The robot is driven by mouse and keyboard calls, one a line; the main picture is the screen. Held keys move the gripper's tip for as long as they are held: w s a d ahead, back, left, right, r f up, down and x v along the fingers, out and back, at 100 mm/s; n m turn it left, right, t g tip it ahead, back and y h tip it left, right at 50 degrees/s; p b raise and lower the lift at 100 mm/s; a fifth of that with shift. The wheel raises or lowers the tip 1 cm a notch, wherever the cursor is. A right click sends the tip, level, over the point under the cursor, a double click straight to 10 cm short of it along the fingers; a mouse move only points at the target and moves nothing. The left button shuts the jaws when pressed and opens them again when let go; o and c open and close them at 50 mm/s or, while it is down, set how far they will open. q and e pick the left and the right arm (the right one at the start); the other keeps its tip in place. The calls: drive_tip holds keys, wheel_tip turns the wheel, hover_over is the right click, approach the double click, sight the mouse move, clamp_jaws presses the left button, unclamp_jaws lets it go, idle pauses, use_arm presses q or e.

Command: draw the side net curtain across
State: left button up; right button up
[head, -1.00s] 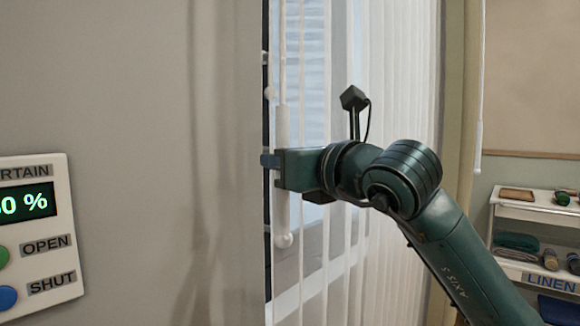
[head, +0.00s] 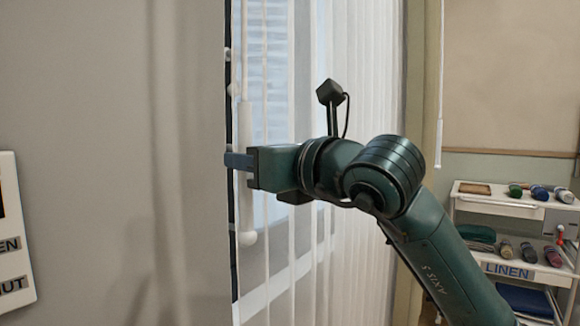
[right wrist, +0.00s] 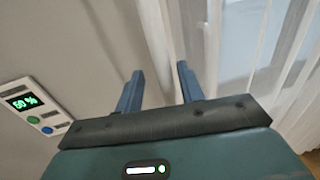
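The white net curtain (head: 350,120) hangs in upright pleats over the window, with its left part thin and see-through. A white pull wand (head: 245,125) hangs at its left edge. My right gripper (head: 238,161) is at the wand, with a blue finger crossing in front of the wand's middle. In the right wrist view the two fingers (right wrist: 160,88) stand apart with a clear gap. A pale upright strip runs behind that gap; I cannot tell if it is the wand or if it is touched. My left gripper is not in view.
A wall panel (head: 14,240) with buttons is cut off at the left; its display (right wrist: 22,101) appears to read 50 %. A plain grey surface (head: 110,150) fills the left. A linen cart (head: 505,207) with rolled items stands at the right, below a tan board (head: 510,80).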

drive_tip(key=v, duration=1)
drive_tip(key=shift+s+b, duration=0.2)
drive_tip(key=shift+b, duration=0.25)
drive_tip(key=shift+d, duration=0.1)
